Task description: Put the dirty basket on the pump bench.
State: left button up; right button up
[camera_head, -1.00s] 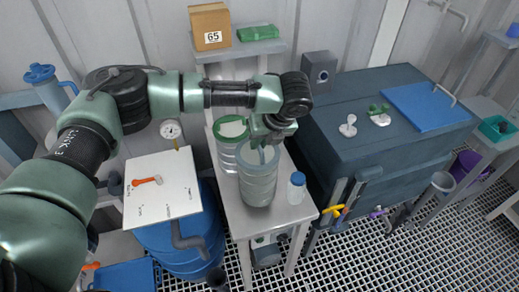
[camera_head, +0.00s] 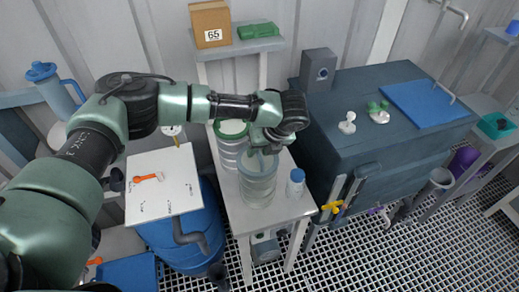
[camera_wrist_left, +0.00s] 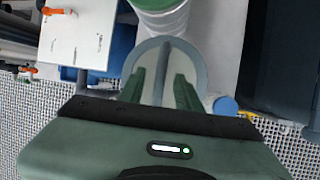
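A round grey-rimmed basket (camera_head: 258,190) stands at the front of a narrow pale bench (camera_head: 232,217). I cannot tell by looks which one is dirty. My left gripper (camera_head: 264,148) is low over the front basket's top, its fingers mostly hidden by the wrist. In the left wrist view its green fingers (camera_wrist_left: 160,92) are apart, either side of the upright bar (camera_wrist_left: 165,62) across the basket's round rim. I see a gap on both sides of the bar. My right gripper is not in view.
A pump-like unit (camera_head: 265,248) sits under the narrow bench. A white bottle with a blue cap (camera_head: 295,186) stands right of the front basket. A dark tank (camera_head: 385,140) is close on the right. A white board (camera_head: 163,190) over a blue barrel (camera_head: 185,245) is on the left.

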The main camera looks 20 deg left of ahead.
pick_arm(q)
jog(key=b+v, duration=0.4)
jog(key=v, duration=0.8)
jog(key=shift+r, duration=0.1)
